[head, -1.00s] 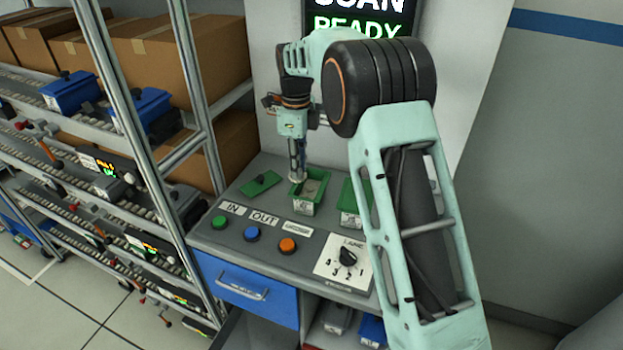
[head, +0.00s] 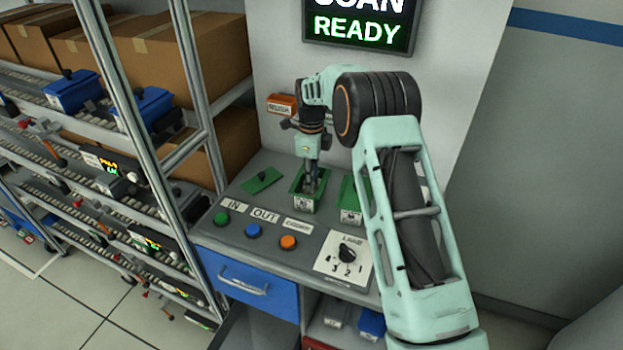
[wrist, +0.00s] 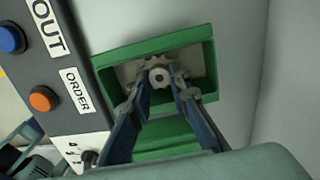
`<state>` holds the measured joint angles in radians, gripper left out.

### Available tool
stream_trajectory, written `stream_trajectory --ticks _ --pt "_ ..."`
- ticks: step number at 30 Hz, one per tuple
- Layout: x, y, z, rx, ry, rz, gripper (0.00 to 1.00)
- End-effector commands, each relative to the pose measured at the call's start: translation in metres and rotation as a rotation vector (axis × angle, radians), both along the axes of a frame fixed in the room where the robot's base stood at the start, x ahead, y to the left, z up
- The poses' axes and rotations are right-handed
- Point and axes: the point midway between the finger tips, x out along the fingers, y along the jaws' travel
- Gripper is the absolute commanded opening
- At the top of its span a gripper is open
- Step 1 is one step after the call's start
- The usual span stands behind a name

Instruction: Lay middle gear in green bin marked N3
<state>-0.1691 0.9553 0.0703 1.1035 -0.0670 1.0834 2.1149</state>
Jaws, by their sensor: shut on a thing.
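My gripper (head: 312,187) points down into an open green bin (head: 303,206) on the grey console. In the wrist view its two fingers (wrist: 161,92) are closed on a small pale grey gear (wrist: 160,72) with a round hub and a centre hole. The gear is within the rim of the green bin (wrist: 150,48); I cannot tell if it touches the floor. The bin's front label is too small to read. In the head view the gear is hidden by the fingers and bin wall.
A second green bin (head: 350,214) stands just right, partly behind my arm. Green, blue and orange buttons (head: 288,242) and a lane dial (head: 347,254) are in front. A metal rack (head: 215,165) rises at left.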

Motion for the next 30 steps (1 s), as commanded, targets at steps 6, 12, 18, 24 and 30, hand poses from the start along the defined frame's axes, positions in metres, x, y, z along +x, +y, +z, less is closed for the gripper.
stream_trajectory --ticks 6,12,18,24,30 --pt "0.000 0.000 -0.003 0.000 0.000 0.000 0.23" --pt "0.000 0.000 -0.004 0.000 0.001 0.000 0.35" --pt "-0.001 0.000 -0.002 0.000 0.001 0.000 0.35" --pt "0.001 0.000 0.018 0.000 -0.002 0.000 0.35" --pt "0.001 0.000 0.062 0.000 -0.004 0.000 0.35"
